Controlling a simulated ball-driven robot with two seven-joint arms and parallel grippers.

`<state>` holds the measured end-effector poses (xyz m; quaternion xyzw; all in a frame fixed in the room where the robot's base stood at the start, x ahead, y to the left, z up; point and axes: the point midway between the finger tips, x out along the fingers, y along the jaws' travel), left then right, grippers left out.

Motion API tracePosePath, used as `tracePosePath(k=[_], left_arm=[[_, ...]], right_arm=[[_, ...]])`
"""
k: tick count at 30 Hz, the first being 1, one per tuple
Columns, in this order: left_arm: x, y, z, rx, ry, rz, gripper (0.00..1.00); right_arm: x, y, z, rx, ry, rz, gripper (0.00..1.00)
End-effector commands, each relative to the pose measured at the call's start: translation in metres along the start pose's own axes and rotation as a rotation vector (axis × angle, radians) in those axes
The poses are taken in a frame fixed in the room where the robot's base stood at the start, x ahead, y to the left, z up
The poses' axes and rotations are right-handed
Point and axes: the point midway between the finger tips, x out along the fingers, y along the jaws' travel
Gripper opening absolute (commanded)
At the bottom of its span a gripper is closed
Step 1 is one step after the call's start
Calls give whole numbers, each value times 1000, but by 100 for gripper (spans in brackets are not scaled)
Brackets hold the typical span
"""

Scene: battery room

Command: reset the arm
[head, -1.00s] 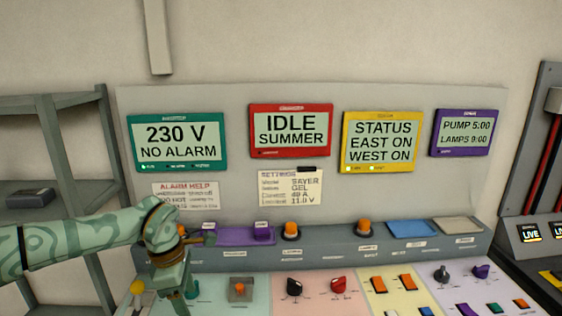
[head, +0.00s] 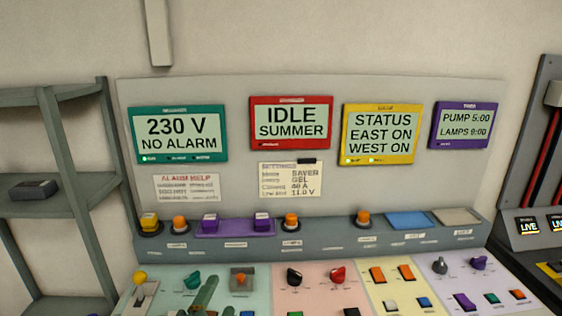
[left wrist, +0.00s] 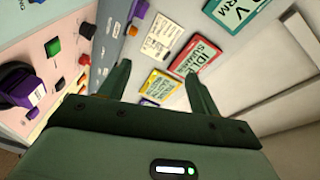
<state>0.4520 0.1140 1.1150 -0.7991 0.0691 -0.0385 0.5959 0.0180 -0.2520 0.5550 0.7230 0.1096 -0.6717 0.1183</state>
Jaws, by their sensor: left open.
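My left gripper (head: 204,297) shows at the bottom edge of the head view, low in front of the teal section of the control desk. Only its green fingers are seen there; the rest of my left arm is out of frame. In the left wrist view my left gripper (left wrist: 160,82) has its two fingers wide apart with nothing between them. The panel with its screens shows beyond them. My right gripper is in neither view.
The sloped desk holds a yellow-knobbed lever (head: 140,277), a teal knob (head: 192,281), a black knob (head: 294,277) and a red knob (head: 338,275). Buttons line the ledge (head: 330,238) behind. A grey shelf (head: 60,210) stands left. Space above the desk is clear.

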Motion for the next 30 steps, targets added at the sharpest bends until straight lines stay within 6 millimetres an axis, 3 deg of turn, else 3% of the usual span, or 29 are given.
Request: tracePosePath(k=[1, 3, 6, 12, 18, 24, 30], left_arm=[[-18, 16, 32, -80, -128, 77, 63], [-45, 36, 72, -164, -288, 172, 63], [-82, 58, 111, -243, -465, 276, 63], [-154, 87, 161, -331, -732, 433, 63], [-219, 106, 191, -377, -936, 558, 63], [-207, 190, 198, -432, -913, 656, 63], [-218, 287, 206, -516, -915, 770, 63]], right_arm=[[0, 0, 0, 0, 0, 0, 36], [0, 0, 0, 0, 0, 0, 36], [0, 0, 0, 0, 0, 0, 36], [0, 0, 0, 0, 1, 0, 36], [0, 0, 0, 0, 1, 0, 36], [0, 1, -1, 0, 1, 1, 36], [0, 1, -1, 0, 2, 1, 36]])
